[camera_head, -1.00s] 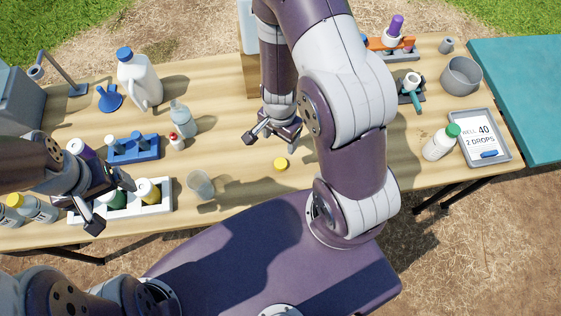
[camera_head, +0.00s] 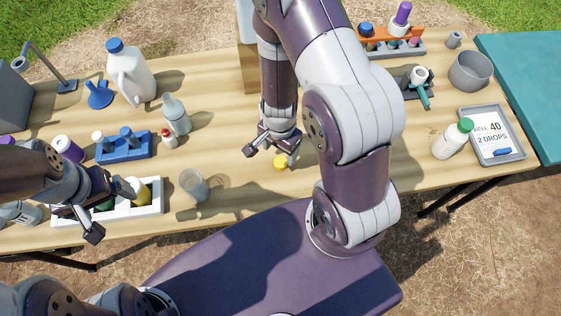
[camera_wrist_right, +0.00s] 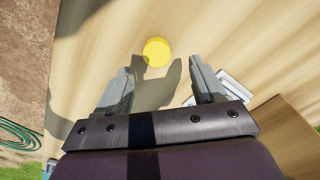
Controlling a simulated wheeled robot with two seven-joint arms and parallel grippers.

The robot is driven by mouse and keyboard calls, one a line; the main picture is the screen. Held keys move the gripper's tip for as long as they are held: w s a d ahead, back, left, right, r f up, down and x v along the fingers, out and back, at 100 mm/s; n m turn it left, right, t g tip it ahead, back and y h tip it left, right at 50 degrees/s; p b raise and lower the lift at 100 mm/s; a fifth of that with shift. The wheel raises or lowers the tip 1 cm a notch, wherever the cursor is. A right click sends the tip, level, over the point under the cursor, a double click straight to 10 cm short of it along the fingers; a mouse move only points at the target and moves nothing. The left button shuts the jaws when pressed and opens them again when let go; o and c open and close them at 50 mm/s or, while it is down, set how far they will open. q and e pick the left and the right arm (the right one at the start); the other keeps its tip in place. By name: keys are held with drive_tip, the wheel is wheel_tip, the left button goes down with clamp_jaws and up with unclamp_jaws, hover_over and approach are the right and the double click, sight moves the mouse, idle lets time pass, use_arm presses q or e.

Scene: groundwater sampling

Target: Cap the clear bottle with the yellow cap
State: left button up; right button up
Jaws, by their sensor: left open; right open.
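The yellow cap (camera_head: 281,162) lies on the wooden table, and it also shows in the right wrist view (camera_wrist_right: 157,52). My right gripper (camera_head: 272,153) is open and empty above the cap, which sits between and just beyond its fingertips in the wrist view (camera_wrist_right: 159,68). A clear, open-topped vessel (camera_head: 193,187) stands upright near the table's front edge, left of the cap. I cannot tell whether it is the clear bottle. A translucent bottle with a narrow top (camera_head: 176,116) stands behind it. My left gripper (camera_head: 110,211) is open over the white rack's front, at the left.
A white rack (camera_head: 153,205) holds bottles, partly hidden by my left arm. A blue rack (camera_head: 125,150), a small red-capped bottle (camera_head: 168,138) and a white jug (camera_head: 130,75) stand behind. A green-capped bottle (camera_head: 452,138) and grey tray (camera_head: 510,140) are at the right.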

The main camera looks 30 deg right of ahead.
sight(280, 162)
drive_tip(key=f, duration=0.1)
drive_tip(key=f+b, duration=0.2)
drive_tip(key=shift+s+a+f, duration=0.15)
drive_tip(key=shift+s+f, duration=0.15)
drive_tip(key=shift+f, duration=0.1)
drive_tip(key=shift+f+b, duration=0.4)
drive_tip(key=shift+f, duration=0.1)
use_arm(q)
wheel_tip(280, 162, down, 4)
drive_tip(key=shift+r, duration=0.1)
use_arm(e)
drive_tip(key=shift+r, duration=0.1)
drive_tip(key=c, duration=1.1)
